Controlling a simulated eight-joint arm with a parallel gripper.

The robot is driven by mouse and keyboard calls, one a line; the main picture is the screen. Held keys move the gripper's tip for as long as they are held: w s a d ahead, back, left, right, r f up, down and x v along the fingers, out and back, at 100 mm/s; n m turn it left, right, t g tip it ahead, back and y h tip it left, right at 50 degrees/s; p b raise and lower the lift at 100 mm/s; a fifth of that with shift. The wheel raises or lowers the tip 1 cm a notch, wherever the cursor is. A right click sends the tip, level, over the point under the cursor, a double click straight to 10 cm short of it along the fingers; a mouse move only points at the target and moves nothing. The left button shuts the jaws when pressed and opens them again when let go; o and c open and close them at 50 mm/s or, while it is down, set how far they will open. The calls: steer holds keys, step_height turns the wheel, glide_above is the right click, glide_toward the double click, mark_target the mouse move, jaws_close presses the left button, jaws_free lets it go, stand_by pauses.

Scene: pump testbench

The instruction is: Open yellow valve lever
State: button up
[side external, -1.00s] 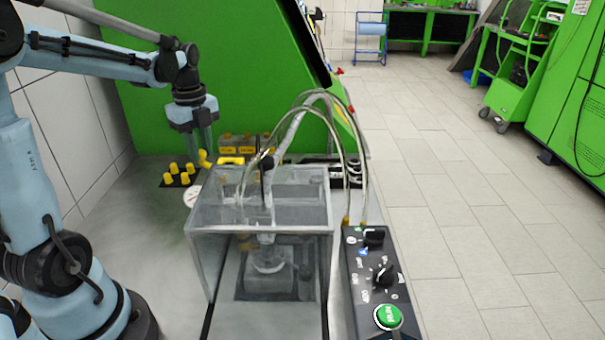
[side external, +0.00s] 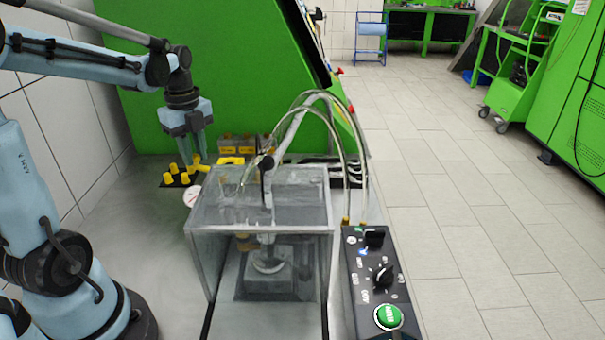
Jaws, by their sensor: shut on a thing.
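The yellow valve lever (side external: 202,168) stands at the back left of the bench, beside several yellow knobs and left of the clear box. My gripper (side external: 194,157) points down from above and is shut on the lever. The fingers hide part of the lever's upper end. Its lower part sticks out to the right below the fingertips. The exact grip is too small to see.
Yellow knobs (side external: 170,178) stand on a black plate close to my gripper. A round gauge (side external: 192,196) is in front. A clear box (side external: 262,200) with hoses stands to the right. A green panel (side external: 230,70) rises behind.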

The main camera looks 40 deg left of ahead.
steer(key=shift+s+d, duration=0.5)
steer(key=shift+s, duration=0.25)
steer(key=o, duration=1.3)
steer(key=shift+o, duration=0.2)
steer(key=shift+r, duration=3)
steer(key=shift+f, duration=0.1)
